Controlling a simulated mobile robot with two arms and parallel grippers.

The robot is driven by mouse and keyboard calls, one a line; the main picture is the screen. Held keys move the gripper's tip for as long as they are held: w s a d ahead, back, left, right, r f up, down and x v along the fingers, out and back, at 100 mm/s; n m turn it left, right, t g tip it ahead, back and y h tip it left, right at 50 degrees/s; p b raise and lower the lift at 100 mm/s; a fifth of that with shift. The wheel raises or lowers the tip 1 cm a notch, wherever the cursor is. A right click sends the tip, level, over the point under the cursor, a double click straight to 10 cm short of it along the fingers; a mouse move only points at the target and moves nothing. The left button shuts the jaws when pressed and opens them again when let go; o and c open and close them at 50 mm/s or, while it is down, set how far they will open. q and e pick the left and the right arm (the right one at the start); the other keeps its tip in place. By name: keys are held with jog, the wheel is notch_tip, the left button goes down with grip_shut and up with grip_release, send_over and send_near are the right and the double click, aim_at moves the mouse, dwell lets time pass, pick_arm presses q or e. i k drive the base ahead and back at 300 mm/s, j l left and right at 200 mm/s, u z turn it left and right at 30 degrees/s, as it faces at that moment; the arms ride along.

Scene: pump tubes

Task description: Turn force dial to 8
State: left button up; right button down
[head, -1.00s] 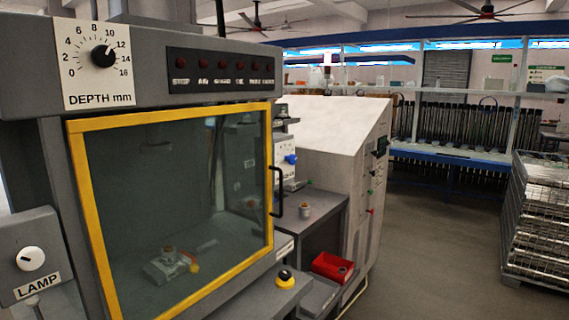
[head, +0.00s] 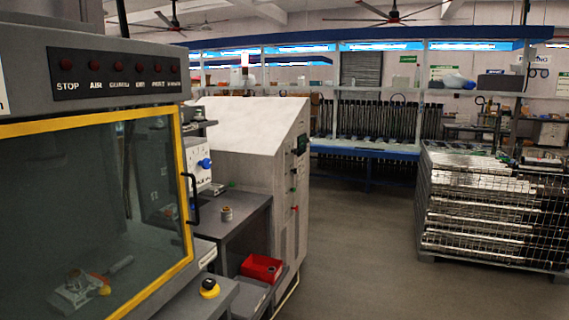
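No dial with a readable FORCE label shows in the head view. A blue knob (head: 205,163) sits on a small white-faced unit (head: 197,172) just past the yellow-framed cabinet, on the left half of the picture. Its markings are too small to read. The depth dial is out of the picture, with only a sliver of its plate at the left edge. Neither of my grippers is in view.
A grey cabinet (head: 110,30) with a yellow-framed glass door (head: 92,118) and black handle (head: 192,198) fills the left. A yellow-black button (head: 209,288) and red bin (head: 261,267) stand low beside it. A wire crate (head: 490,215) stands right. Floor between is clear.

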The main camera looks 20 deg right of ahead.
aim_at(206, 162)
jog(key=z, duration=0.3)
jog(key=l+u, duration=0.1)
jog(key=u, duration=0.35)
jog(key=i+l+u, duration=0.2)
jog(key=l, duration=0.2)
jog(key=i+l+u, duration=0.15)
jog(key=l, duration=0.3)
jog(key=l+u, duration=0.2)
jog(key=l, duration=0.2)
jog(key=i+l+u, duration=0.15)
jog(key=l, duration=0.35)
